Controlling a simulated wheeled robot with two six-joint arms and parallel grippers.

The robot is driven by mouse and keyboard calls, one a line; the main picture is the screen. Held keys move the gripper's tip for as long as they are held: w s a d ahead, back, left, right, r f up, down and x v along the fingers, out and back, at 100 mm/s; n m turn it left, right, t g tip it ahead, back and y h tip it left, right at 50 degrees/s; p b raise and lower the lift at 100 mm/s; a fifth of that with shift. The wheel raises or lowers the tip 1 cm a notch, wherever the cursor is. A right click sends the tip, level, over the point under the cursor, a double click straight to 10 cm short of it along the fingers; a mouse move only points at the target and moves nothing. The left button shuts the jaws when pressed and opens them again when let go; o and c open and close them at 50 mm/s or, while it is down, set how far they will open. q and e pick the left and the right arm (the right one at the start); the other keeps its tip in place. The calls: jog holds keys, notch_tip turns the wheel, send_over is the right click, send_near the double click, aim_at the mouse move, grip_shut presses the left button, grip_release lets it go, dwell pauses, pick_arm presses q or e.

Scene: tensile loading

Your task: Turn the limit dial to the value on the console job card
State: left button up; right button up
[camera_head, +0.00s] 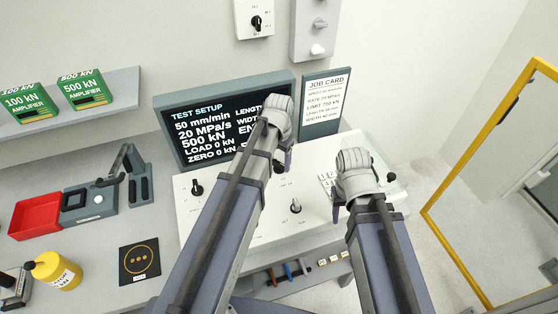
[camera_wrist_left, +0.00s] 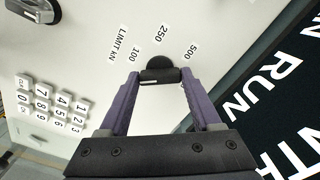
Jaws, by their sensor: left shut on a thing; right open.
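The limit dial (camera_wrist_left: 162,62) is a black knob on the white console, marked LIMIT kN with 100, 250 and 500 around it. My left gripper (camera_wrist_left: 160,76) is shut on its bar-shaped grip. I cannot tell which value it points to. In the head view my left gripper (camera_head: 286,162) hides the dial. The white job card (camera_head: 323,103) stands at the back of the console, right of the screen; its limit line looks like 250 or 750 kN, too small to be sure. My right gripper (camera_head: 338,212) is open above the console's right part, touching nothing visible.
The test setup screen (camera_head: 215,122) reads 500 kN on its third line. Other knobs sit on the console at left (camera_head: 196,188) and front (camera_head: 295,206). A keypad (camera_wrist_left: 50,105) lies near the dial. A yellow frame (camera_head: 440,225) stands at right.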

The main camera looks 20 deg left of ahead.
aim_at(279, 163)
pick_arm(q)
jog(key=m, duration=0.7)
dwell(0.7)
jog(key=o, duration=1.4)
notch_tip(279, 163, up, 8)
jog(key=p, duration=0.8)
jog(key=shift+f, duration=0.1)
